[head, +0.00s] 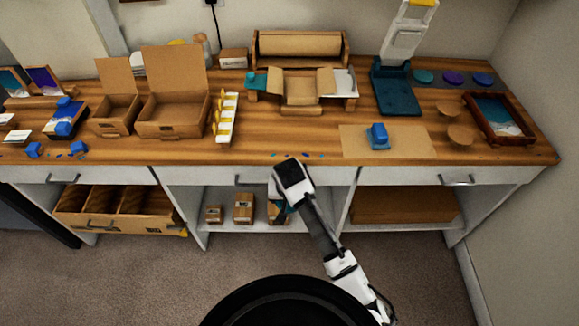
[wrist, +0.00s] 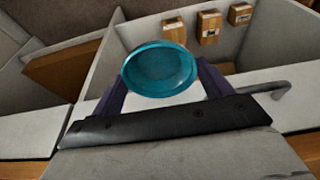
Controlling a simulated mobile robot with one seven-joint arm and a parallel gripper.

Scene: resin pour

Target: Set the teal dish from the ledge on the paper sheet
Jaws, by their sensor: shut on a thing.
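The teal dish (wrist: 160,72) is a shallow round bowl. In the wrist view it sits between the two fingers of my gripper (wrist: 162,85), which is shut on it. In the head view my gripper (head: 285,198) hangs in front of the counter's front edge, near the open shelves. Only a small teal patch, apparently the dish (head: 284,208), shows below the hand. The brown paper sheet (head: 412,146) lies flat on the counter, to the right of and beyond my gripper. A blue block-like object (head: 378,136) stands on the sheet's left-middle part.
The wooden ledge (head: 300,108) stands at the back, with a small teal piece (head: 257,81) on its left end. A white rack (head: 226,118) and open cardboard boxes (head: 172,115) stand left.

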